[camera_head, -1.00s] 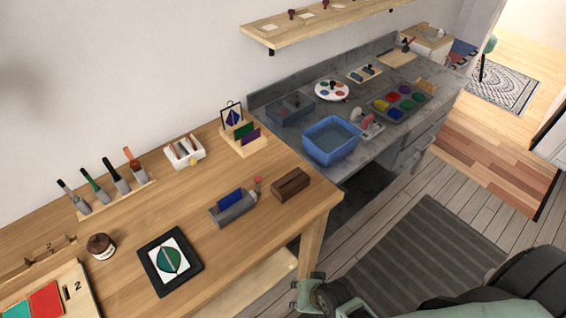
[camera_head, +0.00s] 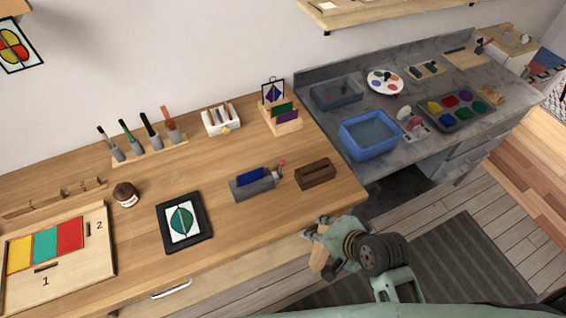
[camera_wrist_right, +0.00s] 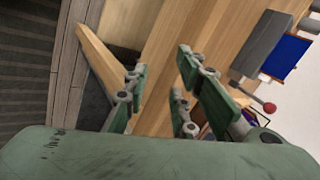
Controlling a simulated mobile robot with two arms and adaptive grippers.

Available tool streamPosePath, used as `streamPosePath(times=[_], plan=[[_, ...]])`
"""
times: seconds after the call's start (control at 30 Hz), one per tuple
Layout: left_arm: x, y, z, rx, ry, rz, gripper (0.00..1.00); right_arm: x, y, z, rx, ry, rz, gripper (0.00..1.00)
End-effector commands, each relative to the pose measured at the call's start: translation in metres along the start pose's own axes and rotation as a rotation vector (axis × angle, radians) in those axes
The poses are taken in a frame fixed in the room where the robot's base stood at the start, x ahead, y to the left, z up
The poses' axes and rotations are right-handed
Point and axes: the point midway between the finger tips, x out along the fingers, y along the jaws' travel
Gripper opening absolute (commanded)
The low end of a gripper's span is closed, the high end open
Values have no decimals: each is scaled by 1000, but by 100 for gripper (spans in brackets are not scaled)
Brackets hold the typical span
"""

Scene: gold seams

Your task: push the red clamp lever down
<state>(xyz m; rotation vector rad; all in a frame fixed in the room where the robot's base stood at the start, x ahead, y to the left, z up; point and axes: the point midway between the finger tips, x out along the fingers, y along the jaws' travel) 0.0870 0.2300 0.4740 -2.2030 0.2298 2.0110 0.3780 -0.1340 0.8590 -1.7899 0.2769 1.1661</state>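The red clamp lever (camera_head: 282,163) is a small red knob on a stem at the right end of a grey clamp (camera_head: 255,190), which holds a blue piece (camera_head: 250,177). It stands raised above the wooden table. In the right wrist view the red knob (camera_wrist_right: 269,107) shows right of the fingers, beside the grey clamp body (camera_wrist_right: 262,45). My right gripper (camera_head: 315,238) is at the table's front edge, to the right of and nearer than the lever, and apart from it. Its green fingers (camera_wrist_right: 165,85) are spread with nothing between them. My left gripper is out of view.
A dark brown slotted block (camera_head: 315,173) stands just right of the lever. A black-framed tile (camera_head: 203,236) lies to the clamp's left. Behind are a wooden rack (camera_head: 290,127) and a white holder (camera_head: 207,128). The tabletop in front of the clamp is clear.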

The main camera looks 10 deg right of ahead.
Motion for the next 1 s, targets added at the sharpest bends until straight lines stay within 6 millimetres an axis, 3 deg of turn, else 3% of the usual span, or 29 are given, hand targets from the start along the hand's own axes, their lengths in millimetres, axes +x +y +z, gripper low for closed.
streamPosePath(times=[0.37,0.7,0.83,1.0], plan=[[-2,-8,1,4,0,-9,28,1,-60,-10,566,-50,-196,25],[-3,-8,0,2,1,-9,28,0,-136,-34,1434,-288,-436,25],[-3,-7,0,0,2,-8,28,-2,-148,-41,1602,-358,-472,25],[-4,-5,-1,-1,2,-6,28,3,-157,-44,1662,-385,-482,25]])
